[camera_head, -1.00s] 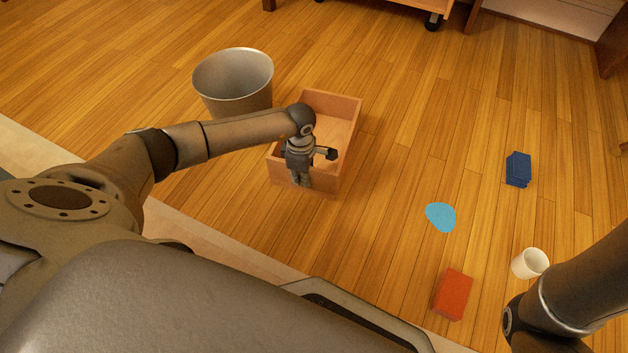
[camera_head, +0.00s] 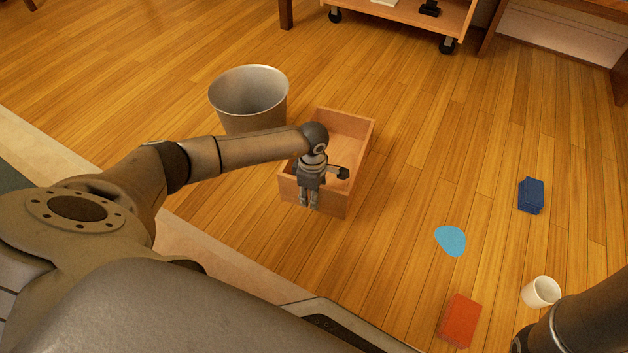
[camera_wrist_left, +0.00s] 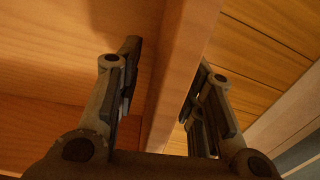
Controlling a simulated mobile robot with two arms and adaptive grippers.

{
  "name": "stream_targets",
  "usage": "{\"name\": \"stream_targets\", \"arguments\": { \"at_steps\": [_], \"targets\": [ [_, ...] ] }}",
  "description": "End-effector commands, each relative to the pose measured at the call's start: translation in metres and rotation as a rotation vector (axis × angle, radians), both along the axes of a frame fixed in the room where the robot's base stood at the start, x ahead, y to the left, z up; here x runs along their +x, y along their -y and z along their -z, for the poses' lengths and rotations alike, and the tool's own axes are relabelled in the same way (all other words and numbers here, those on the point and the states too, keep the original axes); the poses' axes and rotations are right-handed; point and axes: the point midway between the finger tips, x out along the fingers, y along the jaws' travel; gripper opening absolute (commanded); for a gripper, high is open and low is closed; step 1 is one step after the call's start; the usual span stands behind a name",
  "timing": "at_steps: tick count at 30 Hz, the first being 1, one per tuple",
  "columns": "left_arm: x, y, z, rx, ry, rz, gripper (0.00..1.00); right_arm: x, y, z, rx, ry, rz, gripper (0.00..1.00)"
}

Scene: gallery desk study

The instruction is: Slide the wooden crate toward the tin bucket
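The wooden crate (camera_head: 347,122) is an open, light-brown box on the plank floor. The grey tin bucket (camera_head: 252,124) stands upright just left of the crate's far part; my left arm passes in front of the gap, so I cannot tell if they touch. My left gripper (camera_head: 309,203) points down at the crate's near wall. In the left wrist view, its two fingers (camera_wrist_left: 167,58) are apart, one on each side of a crate wall (camera_wrist_left: 172,85), with a gap showing on the inner side. My right arm enters at lower right; its gripper is out of view.
Right of the crate lie a flat light-blue patch (camera_head: 451,241), a red block (camera_head: 460,320), a dark-blue block (camera_head: 531,195) and a white cup (camera_head: 541,292). A wheeled wooden cart (camera_head: 405,18) stands at the back. Floor beyond the crate is clear.

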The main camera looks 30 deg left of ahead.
Motion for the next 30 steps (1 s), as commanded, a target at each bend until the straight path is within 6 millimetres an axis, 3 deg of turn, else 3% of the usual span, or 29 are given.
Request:
{"name": "stream_targets", "arguments": {
  "at_steps": [18, 30],
  "targets": [
    [0.0, 0.0, -0.074, 0.0, 0.001, 0.002, 0.36, -0.001, -0.001, 0.0, -0.003, 0.003, 0.002, 0.4],
    [0.0, 0.001, -0.079, -0.001, 0.0, 0.001, 0.36, -0.001, -0.001, 0.0, -0.003, 0.004, 0.002, 0.4]
  ]
}}
